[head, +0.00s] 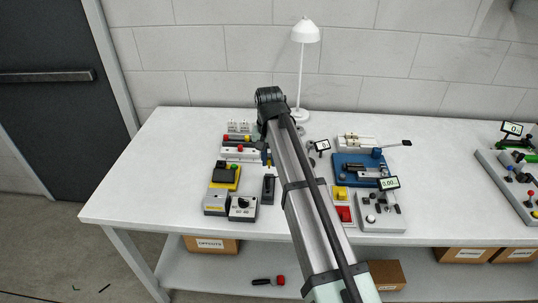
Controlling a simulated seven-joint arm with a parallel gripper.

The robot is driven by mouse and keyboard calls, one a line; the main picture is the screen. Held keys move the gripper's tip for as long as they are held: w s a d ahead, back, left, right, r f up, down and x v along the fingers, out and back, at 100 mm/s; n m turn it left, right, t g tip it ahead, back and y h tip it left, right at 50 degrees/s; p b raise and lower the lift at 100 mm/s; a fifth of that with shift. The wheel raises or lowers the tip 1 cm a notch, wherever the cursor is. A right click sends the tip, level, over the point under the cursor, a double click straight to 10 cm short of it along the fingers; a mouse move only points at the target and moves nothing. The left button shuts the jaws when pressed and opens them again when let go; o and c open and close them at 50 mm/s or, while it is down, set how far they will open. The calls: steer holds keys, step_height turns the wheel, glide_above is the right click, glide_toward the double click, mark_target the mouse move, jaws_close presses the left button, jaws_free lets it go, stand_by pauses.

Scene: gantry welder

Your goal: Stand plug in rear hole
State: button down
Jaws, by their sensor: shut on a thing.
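My arm reaches from the bottom of the head view up over the middle of the table, ending in a dark joint. My gripper does not show clearly; it seems hidden behind the arm. I cannot make out the plug or anything held. I cannot tell which fixture has the rear hole. Candidates are a blue block (345,165) with dark parts right of the arm and a pale block (232,155) with a red knob left of it.
The white table (150,175) is clear at the left. A white lamp (305,32) stands at the back. A yellow-based fixture (224,177), control boxes (243,208) and a grey panel with a display (382,215) crowd the front. Boxes (212,244) stand on the lower shelf.

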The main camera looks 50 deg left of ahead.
mark_target(269, 165)
steer(key=shift+f, duration=1.55)
steer(key=shift+f, duration=1.2)
stand_by(0.8)
steer(key=c, duration=1)
jaws_free()
steer(key=shift+r, duration=0.15)
step_height(269, 165, up, 14)
steer(key=shift+f, duration=0.2)
steer(key=shift+w, duration=0.1)
